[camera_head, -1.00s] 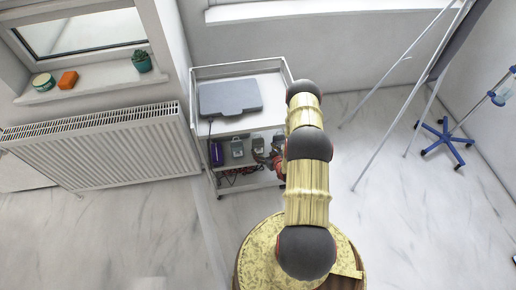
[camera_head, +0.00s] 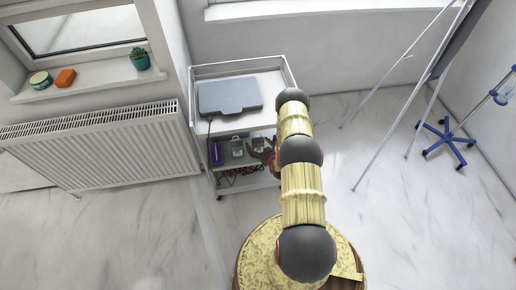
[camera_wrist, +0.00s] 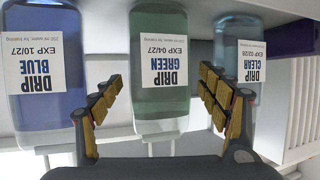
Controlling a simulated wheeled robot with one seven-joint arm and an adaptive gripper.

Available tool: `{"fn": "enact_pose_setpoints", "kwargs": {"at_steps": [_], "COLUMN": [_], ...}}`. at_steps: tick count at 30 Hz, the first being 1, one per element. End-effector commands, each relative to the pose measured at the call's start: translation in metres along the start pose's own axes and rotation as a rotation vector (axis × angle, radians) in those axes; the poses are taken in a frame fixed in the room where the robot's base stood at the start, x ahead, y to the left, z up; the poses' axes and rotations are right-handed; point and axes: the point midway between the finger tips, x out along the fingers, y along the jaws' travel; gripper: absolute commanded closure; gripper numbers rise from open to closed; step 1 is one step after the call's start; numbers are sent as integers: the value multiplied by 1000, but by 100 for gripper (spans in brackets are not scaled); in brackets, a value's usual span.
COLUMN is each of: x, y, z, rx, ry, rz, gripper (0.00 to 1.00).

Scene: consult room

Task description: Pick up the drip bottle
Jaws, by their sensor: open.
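Three drip bottles show upside down in the wrist view: one labelled DRIP BLUE (camera_wrist: 45,85) at left, one labelled DRIP GREEN (camera_wrist: 160,40) in the middle, and one labelled DRIP CLEAR (camera_wrist: 238,40) at right. My gripper (camera_wrist: 160,78) is open and empty, its fingers framing the green bottle to left and right. Whether the fingertips reach beside the bottle or are still in front of it is unclear. In the head view my gripper (camera_head: 262,154) is at the trolley's middle shelf, partly hidden by my arm. A small grey bottle (camera_head: 237,147) shows on that shelf.
The white trolley (camera_head: 193,75) has a grey closed case (camera_head: 229,95) on its top shelf, above the bottles. A purple item (camera_head: 216,152) stands at the shelf's left end. Cables lie on the shelf below. A radiator (camera_head: 105,150) is left; a blue-footed stand (camera_head: 445,140) is right.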

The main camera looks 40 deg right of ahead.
Motion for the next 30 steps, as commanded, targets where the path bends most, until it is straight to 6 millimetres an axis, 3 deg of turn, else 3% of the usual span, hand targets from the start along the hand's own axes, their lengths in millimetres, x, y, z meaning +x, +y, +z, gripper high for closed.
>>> {"fn": "enact_pose_setpoints", "kwargs": {"at_steps": [6, 30], "x": [0, 0], "y": [0, 0], "z": [0, 0], "rx": [0, 0], "ry": [0, -1], "rz": [0, 0], "gripper": [25, 70]}}
